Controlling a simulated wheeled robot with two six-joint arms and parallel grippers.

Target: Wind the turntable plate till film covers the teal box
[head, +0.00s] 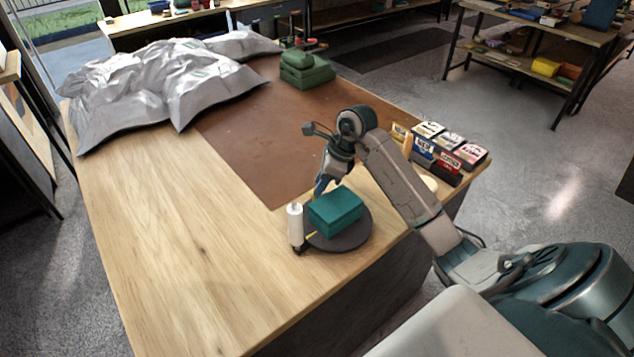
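The teal box (335,211) sits on the dark round turntable plate (350,240) near the table's front edge. A white upright roll (295,224), which looks like the film, stands at the plate's left edge. A small yellow strip shows between the roll and the box; I cannot make out film on the box's visible faces. My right gripper (321,190) points down just behind the box's back left corner. Its fingers are small and partly hidden, so I cannot tell whether they are open or touching anything. My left gripper is out of view.
Small product boxes (450,150) stand at the table's right edge, behind my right arm. The brown mat (255,145) and the wooden front left (190,240) are clear.

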